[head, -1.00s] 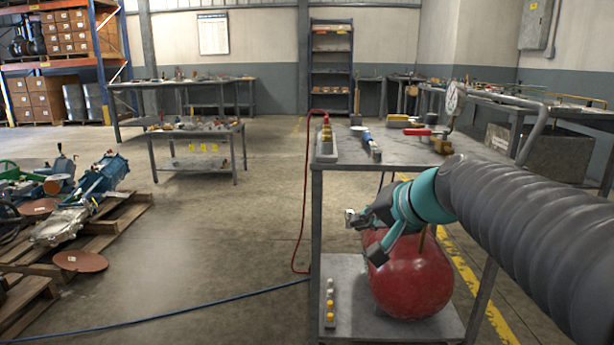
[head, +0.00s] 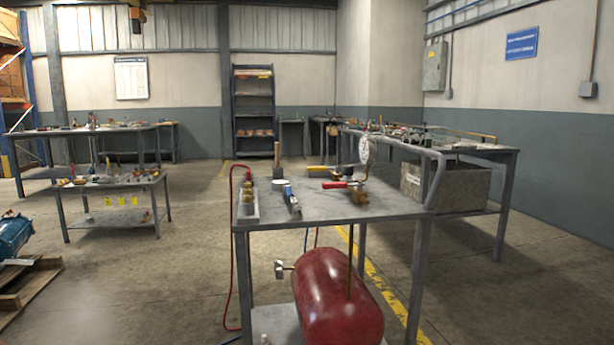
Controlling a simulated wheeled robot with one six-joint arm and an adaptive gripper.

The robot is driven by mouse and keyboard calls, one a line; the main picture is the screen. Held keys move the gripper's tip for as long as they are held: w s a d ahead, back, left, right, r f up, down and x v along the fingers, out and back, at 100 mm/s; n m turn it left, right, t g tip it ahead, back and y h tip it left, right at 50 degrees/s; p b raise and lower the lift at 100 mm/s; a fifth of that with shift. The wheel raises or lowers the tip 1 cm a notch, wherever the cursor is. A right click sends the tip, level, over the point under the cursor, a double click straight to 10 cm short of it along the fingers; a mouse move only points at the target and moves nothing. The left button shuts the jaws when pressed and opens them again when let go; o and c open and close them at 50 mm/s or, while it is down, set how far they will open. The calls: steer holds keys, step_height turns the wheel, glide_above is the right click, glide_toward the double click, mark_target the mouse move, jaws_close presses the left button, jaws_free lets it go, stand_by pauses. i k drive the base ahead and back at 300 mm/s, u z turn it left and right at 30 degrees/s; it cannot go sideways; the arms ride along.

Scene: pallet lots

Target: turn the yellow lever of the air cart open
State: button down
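The air cart (head: 398,207) is a grey metal cart with a push handle at its right. A red tank (head: 338,298) lies on its lower shelf. On its top are a round dial gauge (head: 364,150), a brass fitting (head: 360,194) and a red handle (head: 335,185) beside it. A small yellow piece (head: 318,168) lies at the back of the top; I cannot tell whether it is the lever. A small metal fitting (head: 280,268) sticks out left of the tank. My gripper is not in this view.
A rack of brass fittings (head: 248,212) and a blue tool (head: 291,198) are on the cart top. A red hose (head: 232,260) hangs at its left. A low table (head: 115,185) stands left, a long bench (head: 480,150) right. The floor left of the cart is open.

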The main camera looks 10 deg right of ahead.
mark_target(320, 168)
steer(key=u, duration=0.1)
steer(key=k, duration=0.45)
steer(key=z, duration=0.9)
steer(key=i, duration=1.35)
steer(key=u, duration=0.6)
